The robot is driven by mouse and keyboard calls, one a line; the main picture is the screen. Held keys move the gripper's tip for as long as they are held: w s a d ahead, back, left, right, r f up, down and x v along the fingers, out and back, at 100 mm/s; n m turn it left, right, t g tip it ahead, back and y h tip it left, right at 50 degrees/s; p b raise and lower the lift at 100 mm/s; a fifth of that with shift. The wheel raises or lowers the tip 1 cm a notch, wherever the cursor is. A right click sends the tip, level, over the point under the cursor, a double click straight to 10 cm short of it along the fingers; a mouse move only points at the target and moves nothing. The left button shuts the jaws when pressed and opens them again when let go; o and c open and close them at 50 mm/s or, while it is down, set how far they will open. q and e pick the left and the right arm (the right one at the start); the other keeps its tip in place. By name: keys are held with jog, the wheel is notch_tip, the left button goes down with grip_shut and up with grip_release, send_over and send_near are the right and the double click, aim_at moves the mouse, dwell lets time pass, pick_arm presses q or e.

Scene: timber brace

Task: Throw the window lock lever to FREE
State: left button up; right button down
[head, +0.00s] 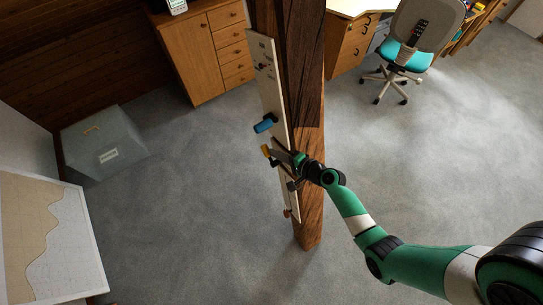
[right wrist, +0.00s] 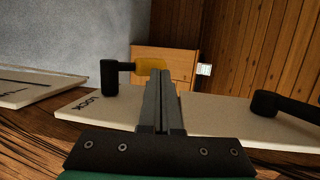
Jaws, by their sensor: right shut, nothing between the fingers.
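A pale board (head: 268,72) is fixed along the timber post (head: 309,100). A lever with a yellow grip (head: 266,151) sticks out from it at mid height. In the right wrist view, this yellow grip (right wrist: 150,64) sits on a black arm, and the word LOCK is printed on the board near its base. No FREE marking is readable. My right gripper (head: 277,155) is shut and empty beside the yellow grip. Its fingertips (right wrist: 160,74) overlap the grip's end in the right wrist view; I cannot tell whether they touch. My left gripper is out of view.
A blue-handled lever (head: 265,123) sits just above on the board. A black lever (right wrist: 285,106) shows at right in the wrist view. A wooden cabinet (head: 200,50), grey box (head: 104,143) and swivel chair (head: 405,55) stand back. Grey carpet around the post is clear.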

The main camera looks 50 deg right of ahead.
jog(key=shift+w+d+f, duration=0.15)
jog(key=shift+w+f, duration=0.05)
jog(key=shift+w, duration=0.2)
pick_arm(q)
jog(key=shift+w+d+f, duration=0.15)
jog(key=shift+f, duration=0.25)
pick_arm(e)
jog(key=shift+s, duration=0.15)
jog(key=shift+d, duration=0.1)
jog(key=shift+s+r, duration=0.15)
jog(key=shift+s, duration=0.1)
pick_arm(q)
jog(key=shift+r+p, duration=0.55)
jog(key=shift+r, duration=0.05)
pick_arm(e)
jog(key=v, duration=1.1)
